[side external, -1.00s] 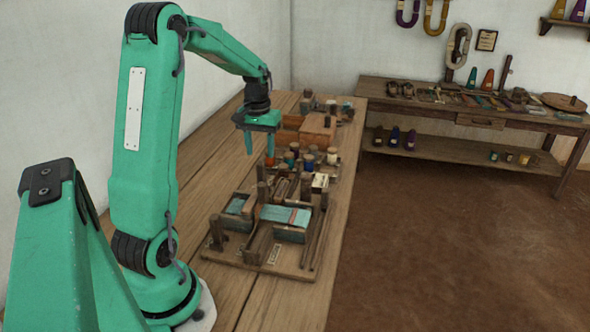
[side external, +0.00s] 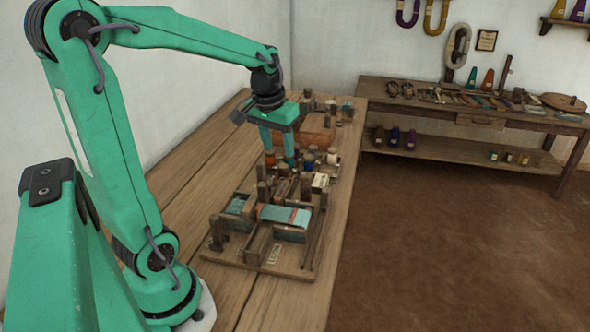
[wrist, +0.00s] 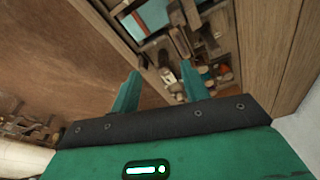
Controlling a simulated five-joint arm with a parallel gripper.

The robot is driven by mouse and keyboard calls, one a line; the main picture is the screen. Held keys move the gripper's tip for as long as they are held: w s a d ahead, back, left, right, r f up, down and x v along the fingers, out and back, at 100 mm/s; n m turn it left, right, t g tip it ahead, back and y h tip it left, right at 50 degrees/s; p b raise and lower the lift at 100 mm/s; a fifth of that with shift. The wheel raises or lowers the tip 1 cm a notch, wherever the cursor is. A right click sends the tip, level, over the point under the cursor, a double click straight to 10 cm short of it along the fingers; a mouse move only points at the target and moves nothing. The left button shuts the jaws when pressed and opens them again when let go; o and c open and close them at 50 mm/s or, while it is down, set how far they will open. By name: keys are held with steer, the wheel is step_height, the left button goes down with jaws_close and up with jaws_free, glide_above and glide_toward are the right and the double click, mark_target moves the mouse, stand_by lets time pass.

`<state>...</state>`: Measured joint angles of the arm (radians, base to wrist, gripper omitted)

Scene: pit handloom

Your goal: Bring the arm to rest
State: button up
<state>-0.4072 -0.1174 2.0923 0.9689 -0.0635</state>
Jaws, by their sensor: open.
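My green gripper (side external: 278,152) hangs pointing down over the wooden bench (side external: 196,199), above the group of spools behind the small loom. Its two fingers are apart, and I see nothing held between them. In the wrist view the gripper (wrist: 161,72) also shows two separate fingers, with the bench edge and small wooden parts beyond them. The small loom (side external: 279,217), with blue-green cloth on its frame, sits on the bench nearer the camera. I cannot tell the exact height of the fingertips above the spools.
A brown wooden box (side external: 317,131) stands behind the gripper, partly hidden by it. A white spool (side external: 332,157) and other spools stand close to the fingers. The left side of the bench is clear. A side table (side external: 480,117) with tools stands against the far wall.

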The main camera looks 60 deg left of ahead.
steer(key=s+d+r+m+t, duration=0.2)
steer(key=s+d+m, duration=0.3)
steer(key=s+d, duration=0.5)
steer(key=shift+d+t+h, duration=0.4)
steer(key=shift+d+t, duration=0.4)
steer(key=shift+d, duration=1.2)
steer(key=shift+r, duration=0.1)
